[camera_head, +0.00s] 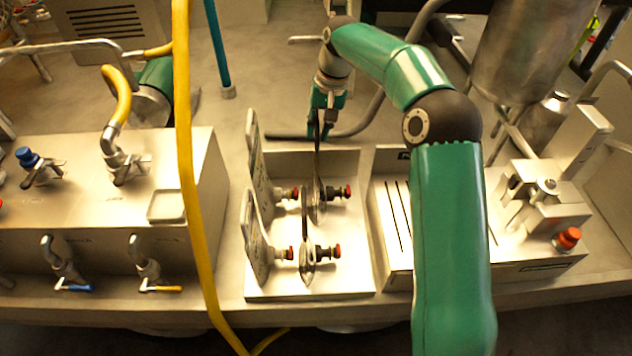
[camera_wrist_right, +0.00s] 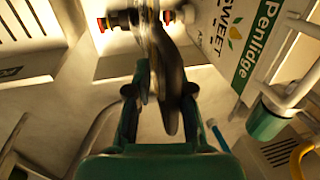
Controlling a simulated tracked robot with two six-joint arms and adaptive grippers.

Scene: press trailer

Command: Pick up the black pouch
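Two thin dark pouches stand upright, edge-on, in a metal tray (camera_head: 336,287). The far black pouch (camera_head: 317,165) rises toward my right gripper (camera_head: 319,122); the near one (camera_head: 305,222) is in front of it. Both have red-tipped spouts on their right. My right gripper points down at the top of the far pouch. In the right wrist view, the black pouch (camera_wrist_right: 170,75) lies between the fingers of my right gripper (camera_wrist_right: 163,88). I cannot tell whether both fingers press on it. My left gripper is out of view.
Two pale pouches (camera_head: 257,250) stand close left of the dark ones; one shows "SWEET Penlidge" in the right wrist view (camera_wrist_right: 240,40). A slotted metal block (camera_head: 393,225) is right of the tray. A yellow hose (camera_head: 183,120) hangs to the left, before a valve box (camera_head: 90,215).

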